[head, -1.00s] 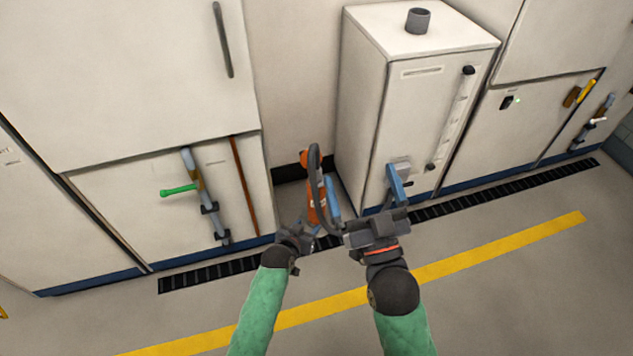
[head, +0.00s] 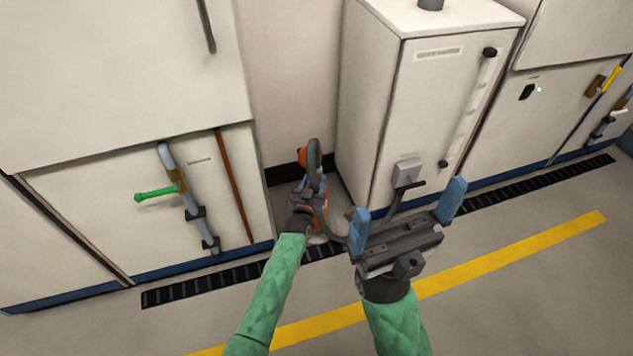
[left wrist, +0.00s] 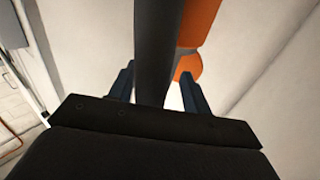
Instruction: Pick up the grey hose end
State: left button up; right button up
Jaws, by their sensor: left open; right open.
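A dark grey hose (head: 314,157) rises in a curved loop in the gap between the left cabinet and the tall white unit. An orange object (head: 302,157) stands behind it. My left gripper (head: 310,188) is at the hose, and its fingers are small and partly hidden in the head view. In the left wrist view the grey hose (left wrist: 157,45) runs between the two blue fingers of the open left gripper (left wrist: 160,88), with the orange object (left wrist: 198,25) behind it. I cannot tell whether the fingers touch the hose. My right gripper (head: 408,205) is open and empty before the tall unit.
The tall white unit (head: 445,110) stands right of the gap, with a grey box (head: 407,171) low on its front. The left cabinet (head: 100,210) carries a grey pipe with a green lever (head: 156,193). A floor grate and yellow line (head: 520,254) cross open floor.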

aim_at(318, 169)
pick_arm(q)
jog(key=shift+r+b+x, duration=0.15)
jog(key=shift+b+x, duration=0.25)
jog(key=shift+x, duration=1.15)
jog(key=shift+r+b+x, duration=0.15)
jog(key=shift+b+x, duration=0.25)
jog(key=shift+x, duration=1.15)
jog(key=c, duration=0.9)
jog(key=shift+r, duration=0.1)
